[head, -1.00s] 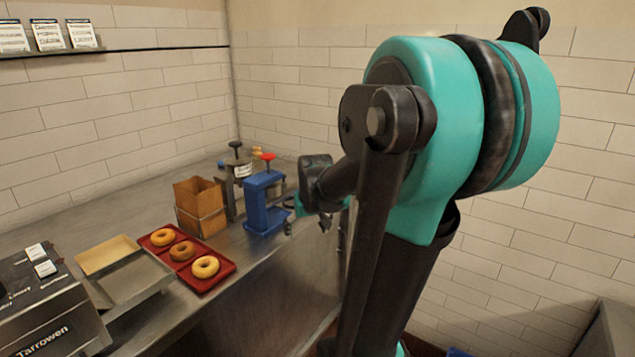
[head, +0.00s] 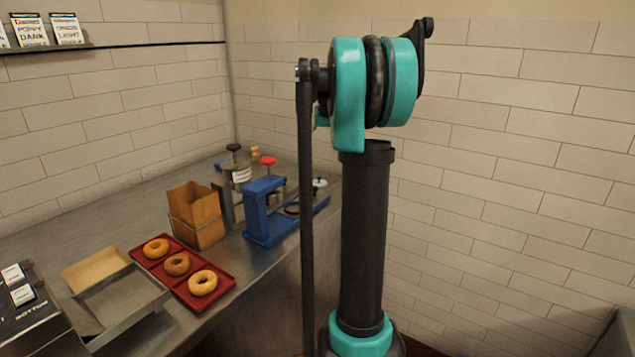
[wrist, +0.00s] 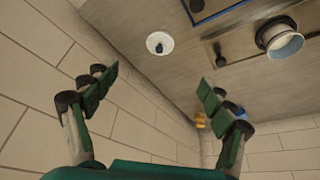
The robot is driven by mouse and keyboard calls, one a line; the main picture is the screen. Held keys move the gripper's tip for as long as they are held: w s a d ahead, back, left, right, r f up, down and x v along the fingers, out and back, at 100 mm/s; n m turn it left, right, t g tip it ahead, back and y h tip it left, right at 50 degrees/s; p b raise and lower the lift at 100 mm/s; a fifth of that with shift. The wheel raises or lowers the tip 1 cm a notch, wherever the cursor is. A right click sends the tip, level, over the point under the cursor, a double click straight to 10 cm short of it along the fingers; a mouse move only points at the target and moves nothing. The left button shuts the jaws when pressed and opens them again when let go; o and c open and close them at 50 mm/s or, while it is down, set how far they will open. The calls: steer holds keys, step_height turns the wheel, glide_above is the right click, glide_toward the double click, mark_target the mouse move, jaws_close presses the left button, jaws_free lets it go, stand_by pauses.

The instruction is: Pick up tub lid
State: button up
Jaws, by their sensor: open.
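A round white lid with a small dark blue knob, which I take to be the tub lid (wrist: 160,43), lies flat on the grey counter in the wrist view, near the tiled wall. A small white round thing with a dark knob (head: 320,183), probably the same lid, shows in the head view at the counter's right end, beside the blue press. My gripper (wrist: 158,82) is open and empty in the wrist view. Its two fingers are spread wide, and the lid appears beyond the gap between them, apart from both. In the head view my gripper is hidden.
The blue press with a red knob (head: 264,218) and a paper bag in a stand (head: 195,217) stand on the counter. A red tray (head: 222,302) holds three bagels beside a metal pan (head: 120,307). A metal cylinder (wrist: 284,42) is right of the lid.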

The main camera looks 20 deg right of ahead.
glide_above(320, 179)
steer(key=s, duration=0.2)
steer(key=f, duration=1.1)
steer(key=shift+s+a, duration=0.15)
steer(key=shift+s, duration=0.05)
steer(key=shift+x, duration=2.65)
steer(key=shift+w+a+r, duration=0.1)
steer(key=c, duration=0.8)
